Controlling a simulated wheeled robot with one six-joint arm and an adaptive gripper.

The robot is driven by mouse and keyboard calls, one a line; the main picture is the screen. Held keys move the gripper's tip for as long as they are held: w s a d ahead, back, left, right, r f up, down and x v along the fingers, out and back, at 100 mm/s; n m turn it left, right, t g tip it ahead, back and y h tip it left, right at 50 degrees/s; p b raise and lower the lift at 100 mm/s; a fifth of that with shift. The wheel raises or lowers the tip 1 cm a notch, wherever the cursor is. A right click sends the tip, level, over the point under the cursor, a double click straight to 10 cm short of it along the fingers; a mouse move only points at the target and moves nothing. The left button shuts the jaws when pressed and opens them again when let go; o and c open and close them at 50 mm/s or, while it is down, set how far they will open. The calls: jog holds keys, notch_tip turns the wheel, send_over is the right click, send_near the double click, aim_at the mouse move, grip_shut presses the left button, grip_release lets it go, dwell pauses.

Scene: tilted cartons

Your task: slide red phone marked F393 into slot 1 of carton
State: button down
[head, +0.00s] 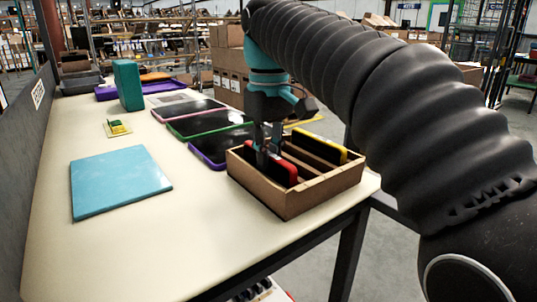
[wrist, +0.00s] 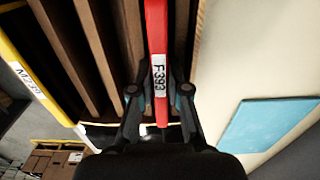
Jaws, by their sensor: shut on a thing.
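The red phone (head: 285,172) stands on edge at the left end of the brown carton (head: 322,192), its lower part hidden by the carton wall. My gripper (head: 264,153) is shut on the phone from above. In the wrist view the red phone (wrist: 157,35) runs between the fingers of my gripper (wrist: 160,92), with its white F393 label facing the camera. The phone lines up with the end compartment, beside the outer wall. Cardboard dividers (wrist: 92,55) part the carton into slots. How deep the phone sits is hidden.
A yellow phone (head: 333,147) stands at the carton's opposite end. Purple, green and pink-edged tablets (head: 212,122) lie beside the carton. A blue slab (head: 120,182), a small yellow-green item (head: 117,128) and a teal block (head: 128,85) are on the table (head: 150,245). The front table area is clear.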

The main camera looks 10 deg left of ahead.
jog(key=c, duration=1.1)
grip_release()
notch_tip(320, 180, up, 8)
jog(key=p, duration=0.5)
jog(key=shift+f, duration=0.25)
jog(key=shift+r, duration=0.3)
jog(key=n, duration=0.5)
jog(key=shift+s+r, duration=0.1)
jog(key=shift+r, duration=0.3)
jog(key=n, duration=0.4)
jog(key=shift+s+r+n, duration=0.15)
jog(key=shift+r+n, duration=0.05)
jog(key=shift+n, duration=0.1)
